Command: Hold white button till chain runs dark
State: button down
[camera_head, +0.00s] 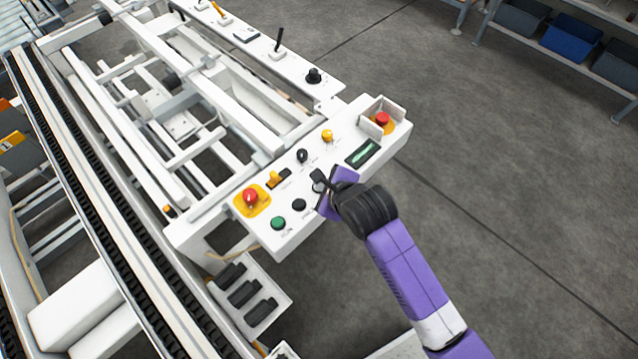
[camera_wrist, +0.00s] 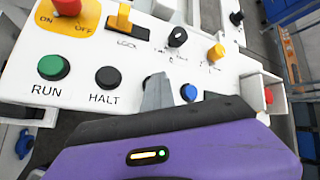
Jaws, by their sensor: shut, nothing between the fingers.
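My gripper (camera_head: 318,178) is shut and empty, its fingertips down at the button row of the white control panel (camera_head: 235,222). In the wrist view the grey fingers (camera_wrist: 157,92) stand between the black HALT button (camera_wrist: 109,77) and a blue button (camera_wrist: 189,92). No white button shows clearly there; the fingers cover that spot. In the head view a pale round button (camera_head: 318,187) shows partly beside the fingertips; I cannot tell whether they press it. A dark chain track (camera_head: 110,190) runs along the left.
The panel also has a green RUN button (camera_wrist: 53,67), a red mushroom button (camera_head: 250,196), a yellow knob (camera_head: 327,136), a black selector (camera_head: 302,155) and a small green-lit display (camera_head: 362,153). A guarded red button (camera_head: 381,119) sits at the far end. The floor at right is clear.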

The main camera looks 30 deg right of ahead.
jog(key=shift+r, duration=0.1)
jog(key=shift+r+p, duration=0.8)
jog(key=shift+p, duration=0.1)
notch_tip(320, 180, up, 5)
jog(key=p, duration=0.5)
dwell(0.4)
